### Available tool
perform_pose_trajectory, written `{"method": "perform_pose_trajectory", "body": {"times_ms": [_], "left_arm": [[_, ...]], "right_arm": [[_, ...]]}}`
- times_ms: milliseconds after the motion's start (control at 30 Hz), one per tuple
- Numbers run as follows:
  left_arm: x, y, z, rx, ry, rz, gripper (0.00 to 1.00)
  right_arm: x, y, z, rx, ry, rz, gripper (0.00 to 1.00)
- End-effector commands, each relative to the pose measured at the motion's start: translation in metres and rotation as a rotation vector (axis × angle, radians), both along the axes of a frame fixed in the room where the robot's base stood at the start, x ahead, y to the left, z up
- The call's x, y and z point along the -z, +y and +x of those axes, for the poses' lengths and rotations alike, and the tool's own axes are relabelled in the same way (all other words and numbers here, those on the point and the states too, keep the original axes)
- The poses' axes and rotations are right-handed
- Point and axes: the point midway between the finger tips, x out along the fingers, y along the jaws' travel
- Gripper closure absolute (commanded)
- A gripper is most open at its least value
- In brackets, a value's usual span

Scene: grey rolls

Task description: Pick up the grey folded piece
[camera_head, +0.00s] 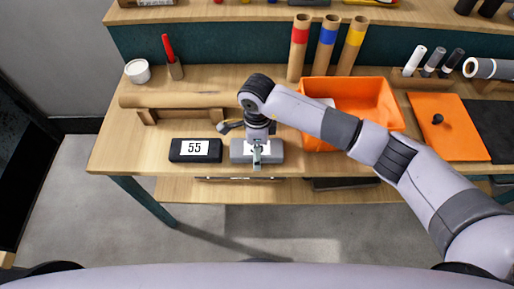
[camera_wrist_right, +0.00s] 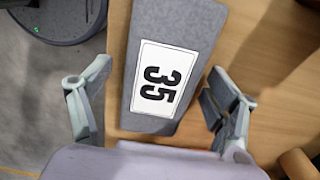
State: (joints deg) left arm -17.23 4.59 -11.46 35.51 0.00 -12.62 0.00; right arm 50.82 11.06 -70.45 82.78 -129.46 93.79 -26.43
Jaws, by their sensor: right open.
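The grey folded piece (camera_head: 238,155) lies near the front edge of the wooden table, partly hidden by my right gripper. It also fills the middle of the right wrist view (camera_wrist_right: 193,28), where its white label reads 35. My right gripper (camera_head: 257,158) points down over it. In the right wrist view its two fingers (camera_wrist_right: 160,90) are open, one on each side of the grey piece, with nothing clamped. My left gripper is not in either view.
A black piece labelled 55 (camera_head: 176,149) lies just left of the grey piece. A brown roll on a stand (camera_head: 165,99) is behind it. The table's front edge is close.

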Motion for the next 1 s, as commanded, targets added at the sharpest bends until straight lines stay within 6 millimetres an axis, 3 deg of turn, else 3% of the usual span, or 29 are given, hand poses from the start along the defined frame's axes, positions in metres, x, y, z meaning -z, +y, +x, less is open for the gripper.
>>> {"method": "perform_pose_trajectory", "body": {"times_ms": [133,1000], "left_arm": [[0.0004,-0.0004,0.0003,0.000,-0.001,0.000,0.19],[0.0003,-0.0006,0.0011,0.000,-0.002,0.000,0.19]], "right_arm": [[0.0001,0.0002,-0.0001,-0.001,0.000,0.000,0.18],[-0.0008,0.0003,0.0002,0.000,0.000,0.001,0.74]]}}
